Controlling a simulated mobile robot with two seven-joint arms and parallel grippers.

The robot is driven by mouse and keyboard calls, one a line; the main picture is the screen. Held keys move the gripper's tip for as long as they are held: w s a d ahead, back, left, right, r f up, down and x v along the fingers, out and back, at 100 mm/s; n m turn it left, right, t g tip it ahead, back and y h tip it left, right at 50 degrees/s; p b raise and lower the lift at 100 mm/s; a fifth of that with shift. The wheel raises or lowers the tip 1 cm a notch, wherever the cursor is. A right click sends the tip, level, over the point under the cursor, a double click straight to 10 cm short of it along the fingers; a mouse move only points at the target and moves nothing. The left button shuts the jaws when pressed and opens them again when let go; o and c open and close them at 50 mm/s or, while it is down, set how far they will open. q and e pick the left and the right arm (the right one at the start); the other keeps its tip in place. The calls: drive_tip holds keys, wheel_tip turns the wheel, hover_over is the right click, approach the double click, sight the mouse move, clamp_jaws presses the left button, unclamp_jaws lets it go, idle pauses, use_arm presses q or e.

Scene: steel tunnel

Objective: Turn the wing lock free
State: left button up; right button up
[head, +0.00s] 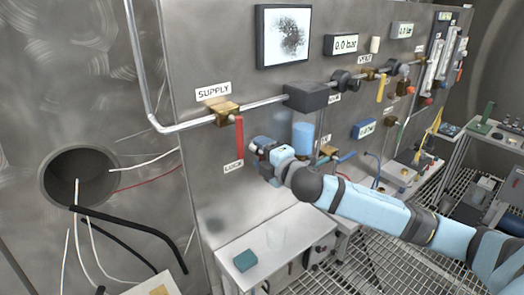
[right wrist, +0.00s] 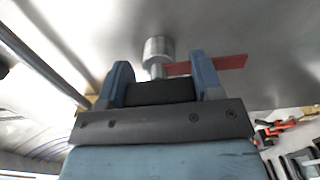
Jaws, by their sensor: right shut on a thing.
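My right gripper (head: 259,151) reaches the steel panel just right of the red lever (head: 239,138) and the LOCK label (head: 233,167). In the right wrist view its two blue fingers (right wrist: 162,82) stand on either side of a short stem. A grey metal cylinder (right wrist: 157,48) sits at the panel end of this stem; I take it for part of the wing lock. The gripper is shut on this lock, but the gripped part is mostly hidden. The red lever also shows in the right wrist view (right wrist: 215,64), passing behind the right finger. My left gripper is out of view.
The SUPPLY valve (head: 225,112) sits on a pipe (head: 262,102) above the lever. A blue cylinder (head: 303,138) is close to my right wrist. A small table (head: 290,236) with a teal block (head: 245,260) stands below. A round opening (head: 80,176) with cables is at left.

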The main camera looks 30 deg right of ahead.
idle(0.5)
drive_tip(key=o, duration=0.9)
drive_tip(key=shift+s+f, duration=0.1)
drive_tip(key=shift+s, duration=0.15)
drive_tip(key=shift+s+d+b, duration=0.15)
drive_tip(key=shift+s+b, duration=0.45)
drive_tip(key=shift+s, duration=1.6)
drive_tip(key=shift+s+d+b, duration=0.2)
drive_tip(key=shift+s+b, duration=0.4)
drive_tip(key=shift+s, duration=1.6)
drive_tip(key=shift+s+d+b, duration=0.15)
drive_tip(key=shift+s+b, duration=0.45)
drive_tip(key=shift+s, duration=1.6)
